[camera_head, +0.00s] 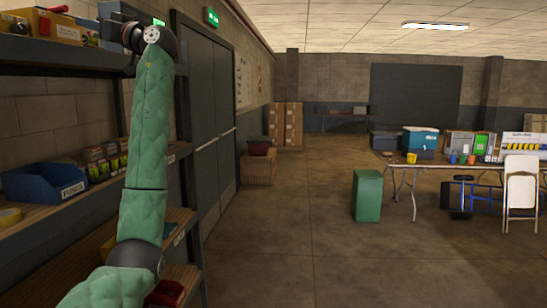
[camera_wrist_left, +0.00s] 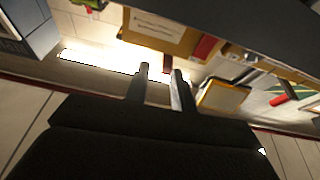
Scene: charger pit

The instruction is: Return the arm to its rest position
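My left arm (camera_head: 147,145), in a green padded sleeve, rises from the bottom left of the head view and is held up high, beside the shelves. My left gripper (camera_wrist_left: 161,72) is at its top end, near the upper shelf; in the head view its fingers cannot be made out. In the left wrist view the two dark fingers stand a little apart with nothing seen between them. My right arm and gripper are not in view.
A shelf rack (camera_head: 75,56) stands close at the left, with boxes on top and a blue bin (camera_head: 45,185) lower down. Grey double doors (camera_head: 208,115) lie beyond. A green bin (camera_head: 367,195) and a folding table (camera_head: 420,166) stand right. The middle floor is clear.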

